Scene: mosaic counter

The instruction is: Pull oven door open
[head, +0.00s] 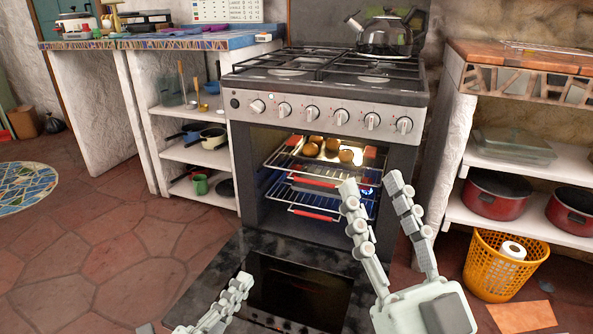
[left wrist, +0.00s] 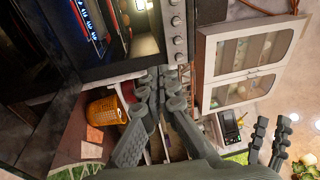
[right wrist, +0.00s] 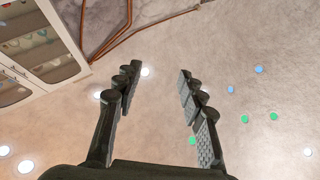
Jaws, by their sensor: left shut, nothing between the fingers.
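The oven (head: 320,110) stands in the middle of the head view. Its door (head: 335,258) is folded down, roughly level, with a dark glass pane, and the lit inside is exposed. My left gripper (head: 241,283) is low in the head view, over the door's left part, shut and empty; whether it touches the door I cannot tell. Its fingers also show in the left wrist view (left wrist: 165,82). My right gripper (head: 372,186) is open and empty, in front of the oven opening at the right; the right wrist view shows its spread fingers (right wrist: 158,75). The door handle is not clearly visible.
Wire racks (head: 318,188) sit in the oven, with several round brown items (head: 312,150) on the upper one. A kettle (head: 385,35) stands on the stove top. A yellow basket (head: 495,268) is on the floor right. Shelves flank the oven. Tiled floor (head: 100,255) is free at left.

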